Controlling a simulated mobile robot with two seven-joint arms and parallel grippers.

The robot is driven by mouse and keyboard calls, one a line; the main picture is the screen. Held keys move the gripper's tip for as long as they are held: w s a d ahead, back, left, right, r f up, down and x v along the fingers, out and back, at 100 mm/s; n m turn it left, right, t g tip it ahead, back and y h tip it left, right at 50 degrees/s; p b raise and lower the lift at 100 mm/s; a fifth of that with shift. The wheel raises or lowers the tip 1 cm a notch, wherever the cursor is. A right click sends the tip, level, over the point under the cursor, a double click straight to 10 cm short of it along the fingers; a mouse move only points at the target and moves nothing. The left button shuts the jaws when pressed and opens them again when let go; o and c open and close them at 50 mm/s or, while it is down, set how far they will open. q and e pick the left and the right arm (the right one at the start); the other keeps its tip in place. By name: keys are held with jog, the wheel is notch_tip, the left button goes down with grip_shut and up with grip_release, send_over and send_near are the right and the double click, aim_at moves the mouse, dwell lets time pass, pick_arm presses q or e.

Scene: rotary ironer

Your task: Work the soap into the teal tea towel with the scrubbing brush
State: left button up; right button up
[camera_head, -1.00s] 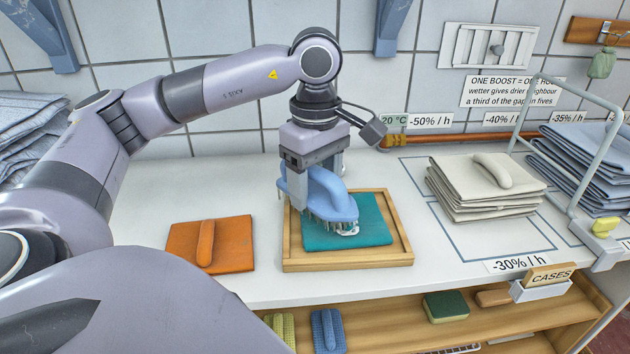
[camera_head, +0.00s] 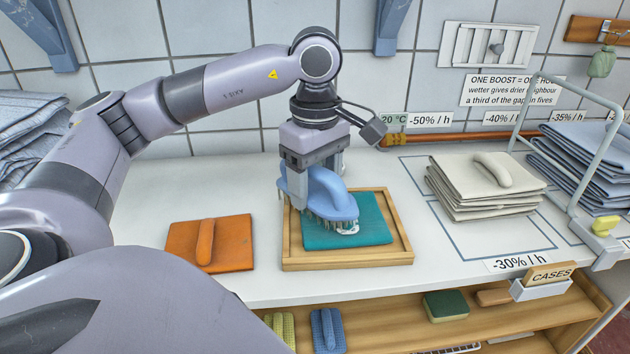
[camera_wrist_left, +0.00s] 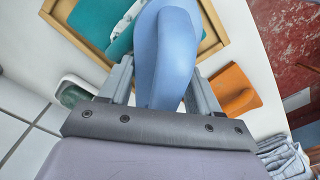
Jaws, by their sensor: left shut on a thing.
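The teal tea towel (camera_head: 370,225) lies folded flat in a shallow wooden tray (camera_head: 403,252) on the white counter. My left gripper (camera_head: 313,188) points down over the tray and is shut on the blue scrubbing brush (camera_head: 333,195). The brush's bristles face down on the left half of the towel. Some white suds show under the brush's right end. In the left wrist view, the brush (camera_wrist_left: 168,50) sits between the two fingers, with part of the towel (camera_wrist_left: 100,20) beside it. My right gripper is not in view.
An orange pad with a handle (camera_head: 210,243) lies left of the tray. A stack of cream cloths (camera_head: 487,185) stands right of it, with blue folded cloths (camera_head: 585,165) behind a metal frame. A shelf below holds more brushes and a sponge (camera_head: 446,306).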

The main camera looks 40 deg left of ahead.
pick_arm(q)
jog(key=shift+f+b, duration=0.55)
jog(key=shift+f, duration=0.1)
dwell(3.4)
jog(key=shift+r, duration=0.1)
dwell(0.4)
notch_tip(320, 180, up, 2)
jog(key=shift+w+p, duration=0.1)
jog(key=shift+p, duration=0.8)
notch_tip(320, 180, up, 5)
jog(key=p, duration=0.4)
jog(key=shift+r, duration=0.1)
